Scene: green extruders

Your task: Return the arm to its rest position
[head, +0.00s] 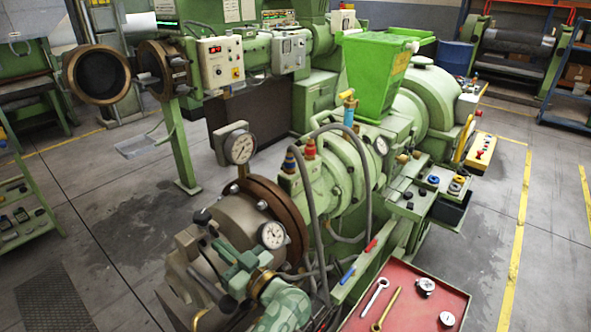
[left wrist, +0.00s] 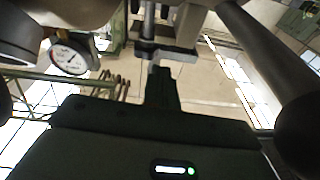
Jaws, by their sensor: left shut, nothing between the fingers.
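My left gripper (head: 229,268) is low in the head view, left of centre, in front of the metal end of a green extruder (head: 340,175). My green-patterned wrist (head: 283,303) is just behind it at the lower edge. In the left wrist view the fingers (left wrist: 160,78) are together and hold nothing. They point toward grey metal parts of the machine; whether they touch cannot be told. A white dial gauge (head: 273,235) is close to the right of the gripper, and a dial gauge also shows in the left wrist view (left wrist: 68,58). My right gripper is not in view.
A red tray (head: 425,281) with wrenches and small gauges is at the lower right. Grey hoses (head: 313,205) hang beside the extruder. A taller gauge (head: 240,147) stands behind the gripper. Open floor (head: 115,235) lies to the left, with a green shelf (head: 27,205) beyond.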

